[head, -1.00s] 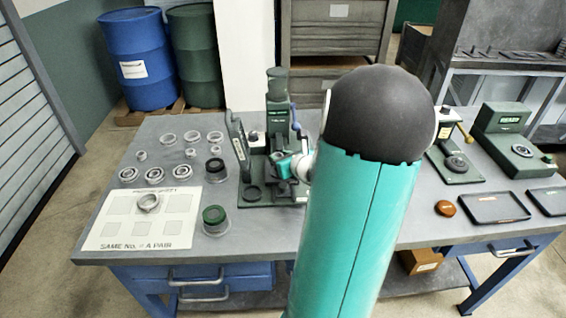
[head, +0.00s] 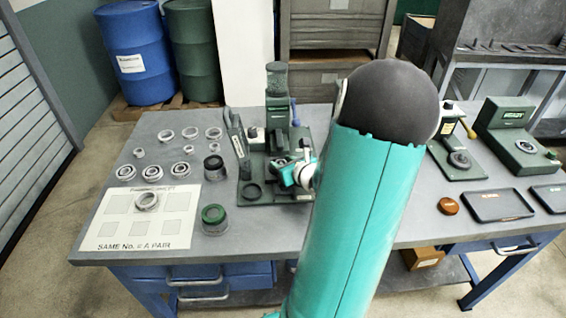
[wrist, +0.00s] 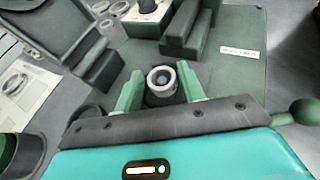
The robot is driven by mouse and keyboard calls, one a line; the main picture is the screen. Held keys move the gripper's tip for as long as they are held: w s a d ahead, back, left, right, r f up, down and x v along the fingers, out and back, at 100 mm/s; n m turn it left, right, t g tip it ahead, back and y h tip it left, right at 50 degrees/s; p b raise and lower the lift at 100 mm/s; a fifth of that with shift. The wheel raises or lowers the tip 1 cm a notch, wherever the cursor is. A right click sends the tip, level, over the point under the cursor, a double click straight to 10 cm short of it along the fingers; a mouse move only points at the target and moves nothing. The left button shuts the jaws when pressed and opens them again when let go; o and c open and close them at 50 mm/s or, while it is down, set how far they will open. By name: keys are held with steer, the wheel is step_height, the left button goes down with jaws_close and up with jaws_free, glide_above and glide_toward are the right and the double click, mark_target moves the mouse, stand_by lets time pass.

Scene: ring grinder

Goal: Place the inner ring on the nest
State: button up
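The small steel inner ring (wrist: 161,79) shows in the wrist view, on or just above a dark round nest (wrist: 160,97) in the middle of the green fixture. Whether it is fully seated I cannot tell. My gripper (wrist: 161,76) has one green finger on each side of the ring, with narrow gaps between fingers and ring, so it looks open around it. In the head view my gripper (head: 289,176) is low over the green ring grinder fixture (head: 278,110); my arm and wrist hide the ring and nest there.
A pairing sheet (head: 112,230) with one ring (head: 146,201) lies at the left. Several loose rings and bearings (head: 181,170) are behind it. Two dark cups (head: 214,219) stand left of the fixture. A lever post (head: 237,135) rises close beside my gripper. Gauges and trays (head: 499,205) are at right.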

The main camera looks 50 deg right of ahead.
steer(key=shift+o, duration=1.1)
steer(key=shift+s, duration=0.1)
steer(key=v, duration=1.2)
